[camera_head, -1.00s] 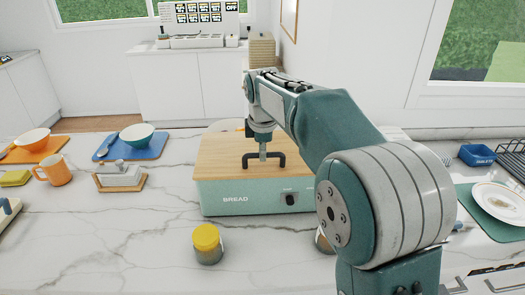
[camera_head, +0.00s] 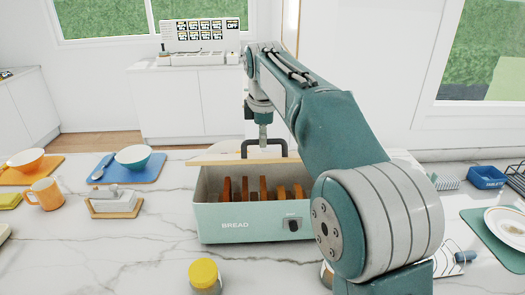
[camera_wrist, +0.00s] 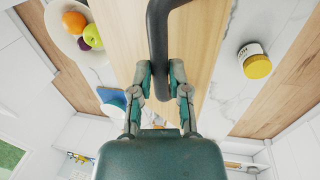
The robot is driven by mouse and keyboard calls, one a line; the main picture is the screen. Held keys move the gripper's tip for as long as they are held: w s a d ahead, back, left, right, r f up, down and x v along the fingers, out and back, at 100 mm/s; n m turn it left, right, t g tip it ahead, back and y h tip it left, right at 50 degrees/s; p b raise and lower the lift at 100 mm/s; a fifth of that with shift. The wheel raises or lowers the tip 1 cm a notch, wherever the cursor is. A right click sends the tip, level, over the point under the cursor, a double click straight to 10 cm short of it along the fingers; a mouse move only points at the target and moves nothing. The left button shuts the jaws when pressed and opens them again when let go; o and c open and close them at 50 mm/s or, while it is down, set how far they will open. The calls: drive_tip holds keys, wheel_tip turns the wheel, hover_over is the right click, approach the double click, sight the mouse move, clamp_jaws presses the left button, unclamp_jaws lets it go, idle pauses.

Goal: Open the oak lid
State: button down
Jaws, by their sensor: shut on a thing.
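The mint-green bread box (camera_head: 222,227), marked BREAD, stands on the marble counter with several brown bread slices inside it. Its oak lid (camera_head: 215,157) is raised and tilted up at the front, so the inside shows. My gripper (camera_head: 263,147) is at the handle, above the box. In the wrist view my gripper (camera_wrist: 160,92) is shut on the dark handle (camera_wrist: 157,45), with the oak lid (camera_wrist: 190,50) behind it. My arm hides the box's right end.
A yellow-lidded jar (camera_head: 204,274) stands in front of the box. A plate (camera_head: 506,222) lies at right. A fruit bowl (camera_wrist: 62,25) shows in the wrist view.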

drive_tip(key=shift+w+r, duration=0.6)
drive_tip(key=shift+w, duration=0.2)
drive_tip(key=shift+w+r, duration=0.55)
drive_tip(key=shift+w, duration=0.25)
drive_tip(key=c, duration=0.6)
unclamp_jaws()
drive_tip(key=shift+w, duration=0.1)
wheel_tip(320, 180, up, 7)
drive_tip(key=s, duration=0.1)
drive_tip(key=shift+s, duration=0.15)
drive_tip(key=shift+r, duration=0.15)
